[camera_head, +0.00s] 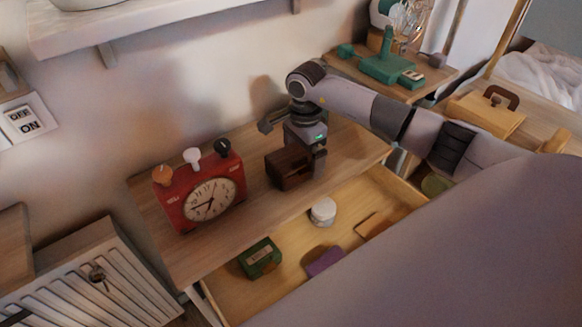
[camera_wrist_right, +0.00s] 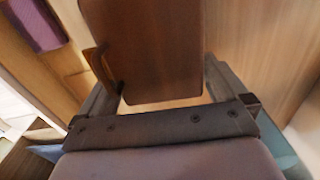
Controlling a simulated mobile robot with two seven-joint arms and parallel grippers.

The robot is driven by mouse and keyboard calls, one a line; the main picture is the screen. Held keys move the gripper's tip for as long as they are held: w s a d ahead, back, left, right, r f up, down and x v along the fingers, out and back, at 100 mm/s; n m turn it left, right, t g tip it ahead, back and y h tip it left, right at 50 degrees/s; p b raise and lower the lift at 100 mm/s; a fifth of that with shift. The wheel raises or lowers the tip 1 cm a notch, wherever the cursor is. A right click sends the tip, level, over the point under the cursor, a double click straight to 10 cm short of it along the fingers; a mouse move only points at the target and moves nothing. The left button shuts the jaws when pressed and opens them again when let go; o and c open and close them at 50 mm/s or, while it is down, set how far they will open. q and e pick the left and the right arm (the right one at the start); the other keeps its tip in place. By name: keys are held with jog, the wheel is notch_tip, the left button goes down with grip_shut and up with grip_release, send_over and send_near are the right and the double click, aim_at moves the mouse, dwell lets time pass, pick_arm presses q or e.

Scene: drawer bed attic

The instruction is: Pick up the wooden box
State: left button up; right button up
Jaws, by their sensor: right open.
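The wooden box (camera_head: 288,168) is small and dark brown, and it sits on the wooden desk top to the right of the red clock. My right gripper (camera_head: 308,166) points down at the right side of the box and hides part of it. In the right wrist view the brown box (camera_wrist_right: 155,50) fills the space between the two spread fingers of the right gripper (camera_wrist_right: 160,85), with a curved brown handle-like piece at its left. The fingers are open; whether they touch the box I cannot tell. My left gripper is not in view.
A red clock (camera_head: 205,192) stands on the desk (camera_head: 160,215). The open drawer (camera_head: 290,290) below holds a green box (camera_head: 260,257), a white round container (camera_head: 323,211) and a purple item (camera_head: 325,261). A tan case (camera_head: 485,113) lies at right.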

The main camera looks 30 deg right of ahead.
jog(key=shift+f, duration=0.25)
jog(key=c, duration=0.9)
